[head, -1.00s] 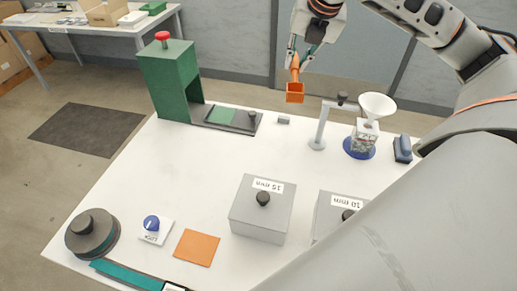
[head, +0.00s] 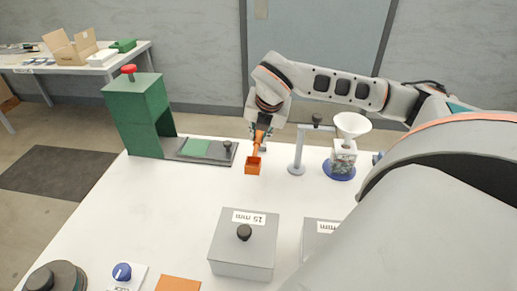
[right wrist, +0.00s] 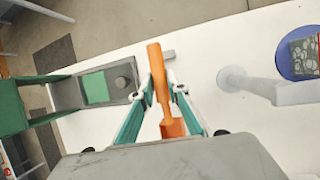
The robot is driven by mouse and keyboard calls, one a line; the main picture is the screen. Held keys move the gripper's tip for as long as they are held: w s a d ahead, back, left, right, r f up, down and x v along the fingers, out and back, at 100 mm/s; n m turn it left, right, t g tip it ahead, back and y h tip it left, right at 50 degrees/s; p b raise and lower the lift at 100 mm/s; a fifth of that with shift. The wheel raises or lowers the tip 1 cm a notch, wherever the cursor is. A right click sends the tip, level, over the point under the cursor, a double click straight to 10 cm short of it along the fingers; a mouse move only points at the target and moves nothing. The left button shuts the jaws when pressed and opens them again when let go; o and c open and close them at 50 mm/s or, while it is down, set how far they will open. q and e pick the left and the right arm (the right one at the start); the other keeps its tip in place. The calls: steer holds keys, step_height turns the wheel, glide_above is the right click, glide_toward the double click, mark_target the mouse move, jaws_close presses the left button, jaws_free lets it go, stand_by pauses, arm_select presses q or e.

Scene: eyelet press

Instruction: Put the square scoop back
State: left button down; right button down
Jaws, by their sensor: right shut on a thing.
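The square scoop (head: 253,166) is orange, with a square bowl and a straight handle. My right gripper (head: 260,134) is shut on its handle, with the bowl hanging low over the far part of the white table. I cannot tell whether the bowl touches the table. In the right wrist view the scoop (right wrist: 160,85) lies between the two fingers (right wrist: 160,92). My left gripper is not in view.
A green press (head: 140,110) with a grey base stands left of the scoop. A grey post stand (head: 299,150) and a funnel over a clear container (head: 343,158) stand to the right. Grey lidded boxes (head: 243,262) sit nearer. The table between is clear.

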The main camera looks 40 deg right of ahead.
steer(key=shift+f, duration=2.45)
steer(key=shift+f+b, duration=0.15)
steer(key=shift+b, duration=0.2)
steer(key=c, duration=2)
jaws_free()
steer(key=shift+o, duration=0.2)
